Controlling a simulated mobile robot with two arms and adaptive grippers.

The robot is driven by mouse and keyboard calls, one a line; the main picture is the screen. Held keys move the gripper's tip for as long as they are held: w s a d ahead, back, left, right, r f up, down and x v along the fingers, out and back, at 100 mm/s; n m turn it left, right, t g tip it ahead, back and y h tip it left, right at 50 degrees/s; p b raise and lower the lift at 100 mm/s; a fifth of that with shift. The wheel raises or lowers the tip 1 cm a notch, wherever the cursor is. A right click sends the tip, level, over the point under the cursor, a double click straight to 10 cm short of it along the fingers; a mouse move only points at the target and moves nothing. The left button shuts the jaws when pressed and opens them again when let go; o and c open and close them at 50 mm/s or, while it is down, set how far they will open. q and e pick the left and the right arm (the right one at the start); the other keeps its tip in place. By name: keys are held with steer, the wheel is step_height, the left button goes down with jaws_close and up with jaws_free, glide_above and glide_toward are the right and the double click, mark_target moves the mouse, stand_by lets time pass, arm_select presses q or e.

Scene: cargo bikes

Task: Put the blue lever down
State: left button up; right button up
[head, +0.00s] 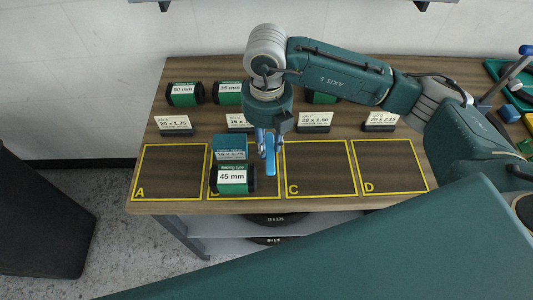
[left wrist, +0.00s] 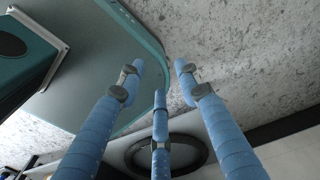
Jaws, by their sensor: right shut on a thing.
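My right gripper (head: 266,141) points down over the table between areas B and C. It is shut on the blue lever (head: 271,166), a bright blue strip that hangs below the fingers. The fingers hide the lever's upper part, and I cannot tell whether its lower end touches the table. My left gripper (left wrist: 158,77) shows in the left wrist view with its blue fingers spread and nothing between them.
Yellow outlines mark areas A (head: 168,175), C (head: 320,170) and D (head: 390,168), all bare. In area B stand a 45 mm box (head: 233,178) and a blue-green box (head: 231,146), close left of the lever. Label cards and more boxes line the back.

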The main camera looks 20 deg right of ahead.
mark_target(267, 159)
steer(key=shift+f, duration=1.45)
step_height(267, 159, down, 4)
steer(key=shift+p, duration=0.7)
arm_select(q)
steer(key=shift+w+r, duration=0.65)
steer(key=shift+r, duration=0.3)
arm_select(e)
steer(key=shift+f, duration=0.2)
steer(key=o, duration=0.6)
arm_select(q)
steer(key=shift+s+f, duration=0.15)
steer(key=shift+f, duration=0.05)
